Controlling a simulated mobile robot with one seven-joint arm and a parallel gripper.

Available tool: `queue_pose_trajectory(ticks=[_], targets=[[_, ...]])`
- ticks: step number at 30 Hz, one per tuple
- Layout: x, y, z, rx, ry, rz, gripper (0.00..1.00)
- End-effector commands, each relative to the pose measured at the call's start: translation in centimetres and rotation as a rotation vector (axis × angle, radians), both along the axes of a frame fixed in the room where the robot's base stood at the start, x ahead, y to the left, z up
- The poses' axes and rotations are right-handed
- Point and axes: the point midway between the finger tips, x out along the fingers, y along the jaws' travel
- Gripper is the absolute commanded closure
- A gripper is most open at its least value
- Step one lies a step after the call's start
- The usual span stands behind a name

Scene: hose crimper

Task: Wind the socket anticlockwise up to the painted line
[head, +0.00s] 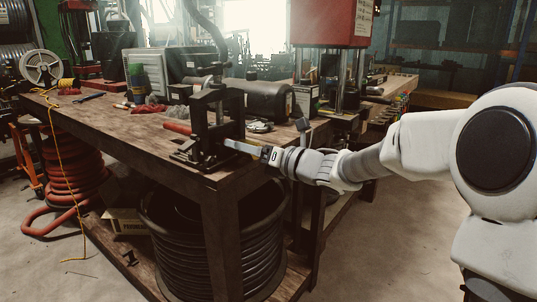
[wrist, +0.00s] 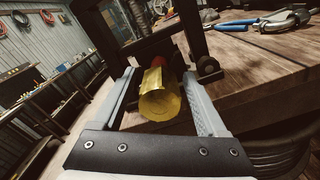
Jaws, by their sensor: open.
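The socket (wrist: 160,100) is a brass-yellow cylinder with its near end facing the wrist camera. It sits in the black crimper frame (wrist: 146,45), with a bit of red (wrist: 131,68) behind it. The frame also shows in the head view (head: 212,115), standing upright on the bench, with a red bar-like piece (head: 178,127) at its left. My gripper (head: 232,146) reaches in from the right at the frame. Its fingers are open, one on each side of the socket, with gaps showing. The socket is hidden in the head view. I cannot make out a painted line.
The wooden bench (head: 95,118) holds tools and boxes. Blue-handled pliers (wrist: 235,25) lie right of the frame in the wrist view. A large hose reel (head: 215,240) stands under the bench. A red press (head: 330,22) stands behind. Floor at the front right is clear.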

Motion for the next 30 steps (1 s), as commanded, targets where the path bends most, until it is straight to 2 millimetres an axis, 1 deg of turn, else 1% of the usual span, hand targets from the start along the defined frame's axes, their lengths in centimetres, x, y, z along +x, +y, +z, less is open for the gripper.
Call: queue_pose_trajectory(ticks=[5,12,18,21,24,30], targets=[[-1.9,-2.7,0.3,-0.003,0.001,-0.004,0.25],[-5.6,-7.4,0.3,-0.001,0.002,-0.006,0.25],[-8.3,-10.8,0.2,-0.001,0.002,-0.006,0.25],[-9.3,-12.0,0.1,0.0,0.002,-0.004,0.25],[-9.9,-12.8,0.1,-0.001,0.002,-0.003,0.25],[-10.4,-13.3,0.0,0.0,0.001,-0.002,0.25]])
